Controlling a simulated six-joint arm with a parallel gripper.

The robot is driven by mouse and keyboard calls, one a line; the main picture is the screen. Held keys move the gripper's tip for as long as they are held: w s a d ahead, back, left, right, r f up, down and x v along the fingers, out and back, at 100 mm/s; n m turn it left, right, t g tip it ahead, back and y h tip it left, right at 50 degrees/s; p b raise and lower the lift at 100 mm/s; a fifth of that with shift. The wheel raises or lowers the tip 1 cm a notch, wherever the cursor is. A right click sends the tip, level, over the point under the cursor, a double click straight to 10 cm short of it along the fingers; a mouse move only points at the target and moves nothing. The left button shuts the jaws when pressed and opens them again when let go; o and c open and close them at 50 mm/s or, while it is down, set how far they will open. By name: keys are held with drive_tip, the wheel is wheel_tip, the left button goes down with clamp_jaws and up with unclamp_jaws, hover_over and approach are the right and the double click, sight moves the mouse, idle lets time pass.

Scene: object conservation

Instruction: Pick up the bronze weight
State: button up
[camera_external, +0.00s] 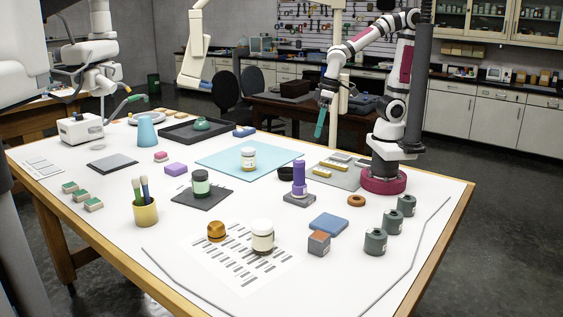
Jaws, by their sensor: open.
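The bronze weight (216,232), a small rounded shiny orange-brown piece, sits upright on a printed white sheet (237,278) in the front middle of the table. My gripper (320,124), with teal fingers, is open and hangs high above the far side of the table, at the end of the arm on the crimson base. It is far from the bronze weight and touches nothing that I can see. The gap between its fingers is too small to make out.
A yellow cup with brushes (146,212) stands left of the weight. A dark jar (200,183), a purple-topped stand (299,184), a blue block (328,225), a brown-topped box (319,243) and several grey cylinders (392,222) surround it. The sheet's front is clear.

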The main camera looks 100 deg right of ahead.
drive_tip(key=w+a+f+n+t, duration=0.2)
drive_tip(key=w+t, duration=0.1)
drive_tip(key=w, duration=0.9)
drive_tip(key=n+t+y, duration=0.5)
drive_tip(key=n+y, duration=0.2)
drive_tip(key=n, duration=0.1)
hover_over(219, 222)
drive_tip(key=s+d, duration=0.3)
wheel_tip(219, 222, down, 10)
drive_tip(key=f, duration=0.5)
drive_tip(key=shift+s+a+f, duration=0.1)
drive_tip(key=shift+a+f, duration=0.25)
drive_tip(key=shift+f, duration=0.05)
drive_tip(key=shift+w+a+f+t+y, duration=0.3)
drive_tip(key=shift+w+a+f, duration=0.35)
drive_tip(key=shift+w+f, duration=0.2)
drive_tip(key=shift+w+a+f, duration=0.1)
drive_tip(key=shift+w+a, duration=0.05)
drive_tip(key=shift+w, duration=0.15)
clamp_jaws()
